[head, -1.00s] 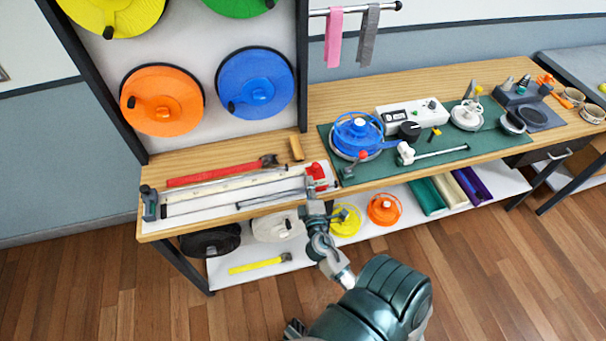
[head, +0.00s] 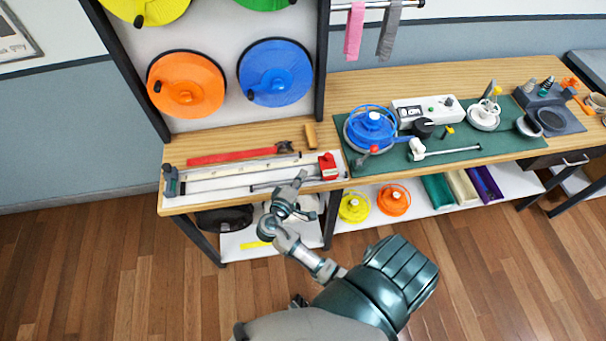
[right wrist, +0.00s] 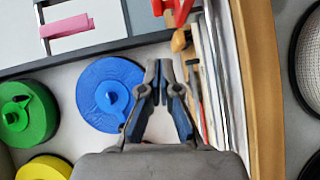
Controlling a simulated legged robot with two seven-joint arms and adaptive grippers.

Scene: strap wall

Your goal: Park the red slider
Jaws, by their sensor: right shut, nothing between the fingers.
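The red slider (head: 327,166) sits at the right end of a long pale rail fixture (head: 205,195) on the near edge of the wooden bench. My right gripper (head: 301,177) is just left of the slider, in front of the rails, shut and empty. I cannot tell whether it touches the fixture. In the right wrist view the shut fingertips (right wrist: 159,66) point towards the wall, with the rails (right wrist: 217,80) to their right. A red piece at the top edge there may be the slider. My left gripper is not in view.
A red-handled tool (head: 235,155) and a small wooden piece (head: 311,136) lie behind the rails. A blue wheel (head: 370,127) stands on the green mat to the right. Orange (head: 186,84) and blue (head: 274,72) discs hang on the panel. The lower shelf holds yellow and orange wheels.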

